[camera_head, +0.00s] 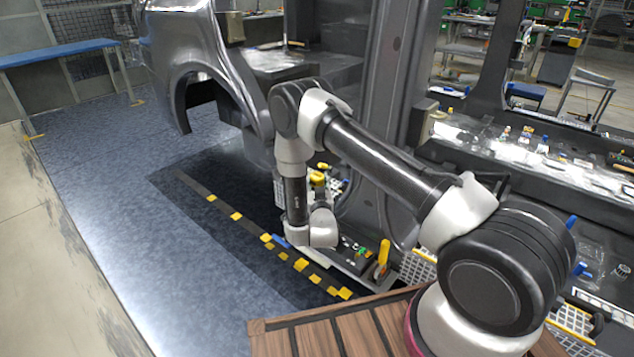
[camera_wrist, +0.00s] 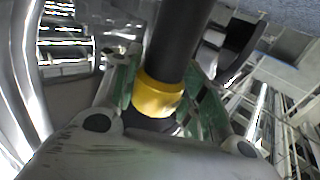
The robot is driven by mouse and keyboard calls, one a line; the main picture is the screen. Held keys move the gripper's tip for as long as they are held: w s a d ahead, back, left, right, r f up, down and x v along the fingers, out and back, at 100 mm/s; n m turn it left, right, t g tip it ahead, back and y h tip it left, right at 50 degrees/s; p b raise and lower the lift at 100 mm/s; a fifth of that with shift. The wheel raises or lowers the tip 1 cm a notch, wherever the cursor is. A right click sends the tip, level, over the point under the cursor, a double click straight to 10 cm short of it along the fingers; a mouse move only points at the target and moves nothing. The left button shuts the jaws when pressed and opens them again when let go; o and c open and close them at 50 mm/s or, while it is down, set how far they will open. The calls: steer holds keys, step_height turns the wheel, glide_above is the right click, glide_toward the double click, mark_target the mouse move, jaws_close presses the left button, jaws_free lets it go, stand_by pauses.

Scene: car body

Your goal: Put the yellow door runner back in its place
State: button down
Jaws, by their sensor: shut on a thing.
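The yellow door runner (camera_wrist: 158,97) is between the greenish fingers of my gripper (camera_wrist: 163,72) in the wrist view. It shows as a yellow band around the near end of a thick black cylinder (camera_wrist: 180,45). I cannot tell whether the cylinder is part of the runner. The fingers stand on both sides of the yellow band and are shut on it. In the head view my wrist hides most of the gripper. A small yellow piece (camera_head: 317,179) shows just above my wrist, beside the car body. The runner's place cannot be made out.
The grey car body (camera_head: 245,100) stands close behind my arm, with a dark upright pillar (camera_head: 385,110). A sill (camera_head: 350,255) with small parts and a yellow-handled tool (camera_head: 383,257) lies right of my wrist. Yellow floor marks (camera_head: 300,264) run along the dark mat. The blue floor (camera_head: 105,210) at left is clear.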

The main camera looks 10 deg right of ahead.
steer(key=shift+f, duration=1.45)
steer(key=c, duration=1)
jaws_free()
steer(key=shift+o, duration=1.3)
steer(key=shift+f, duration=0.1)
steer(key=shift+s, duration=0.1)
steer(key=s+a, duration=0.2)
steer(key=s, duration=0.9)
steer(key=shift+s, duration=0.3)
steer(key=shift+s, duration=0.1)
